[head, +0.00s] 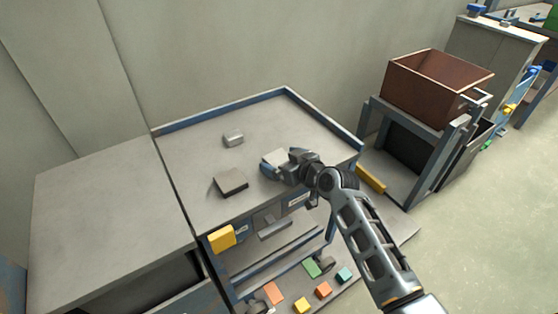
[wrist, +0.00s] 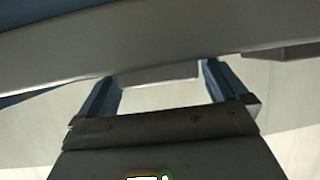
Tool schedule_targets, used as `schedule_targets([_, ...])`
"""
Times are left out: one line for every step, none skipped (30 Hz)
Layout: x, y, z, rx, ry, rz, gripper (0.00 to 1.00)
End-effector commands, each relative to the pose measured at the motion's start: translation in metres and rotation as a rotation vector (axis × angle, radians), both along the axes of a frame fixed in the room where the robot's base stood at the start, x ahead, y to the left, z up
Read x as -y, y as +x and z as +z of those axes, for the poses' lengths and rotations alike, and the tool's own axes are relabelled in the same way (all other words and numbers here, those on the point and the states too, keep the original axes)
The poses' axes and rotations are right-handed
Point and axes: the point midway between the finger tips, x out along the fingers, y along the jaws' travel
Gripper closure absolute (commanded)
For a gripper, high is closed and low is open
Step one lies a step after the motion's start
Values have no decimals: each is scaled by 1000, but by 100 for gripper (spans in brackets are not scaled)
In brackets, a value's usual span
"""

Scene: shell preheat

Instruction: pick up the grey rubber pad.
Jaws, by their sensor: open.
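A flat, square grey slab (head: 230,181), which looks like the rubber pad, lies on the grey bench top (head: 200,160) near its front edge. A smaller, paler grey block (head: 233,138) lies farther back on the same top. My gripper (head: 268,164) is open over the right part of the bench, to the right of the slab and apart from it. In the wrist view its two blue-grey fingers (wrist: 160,92) stand apart. A pale grey edge (wrist: 158,76) shows between them; I cannot tell what it belongs to.
A raised blue rim (head: 225,108) runs along the bench's back and right sides. A grey cabinet (head: 110,210) adjoins at left. A yellow block (head: 221,239) is at the front left corner. Several coloured blocks lie below. A brown bin (head: 435,85) stands at right.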

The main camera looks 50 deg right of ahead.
Motion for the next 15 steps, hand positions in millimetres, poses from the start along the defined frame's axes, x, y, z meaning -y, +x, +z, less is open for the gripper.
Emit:
schedule_targets([0,0,0,0,0,0,0])
schedule_targets([0,0,0,0,0,0,0])
schedule_targets([0,0,0,0,0,0,0])
schedule_targets([0,0,0,0,0,0,0])
schedule_targets([0,0,0,0,0,0,0])
schedule_targets([0,0,0,0,0,0,4])
schedule_targets([0,0,0,0,0,0,7])
schedule_targets([0,0,0,0,0,0,10])
schedule_targets([0,0,0,0,0,0,13])
schedule_targets([0,0,0,0,0,0,16])
schedule_targets([0,0,0,0,0,0,19])
schedule_targets([0,0,0,0,0,0,23])
schedule_targets([0,0,0,0,0,0,26])
schedule_targets([0,0,0,0,0,0,29])
schedule_targets([0,0,0,0,0,0,33])
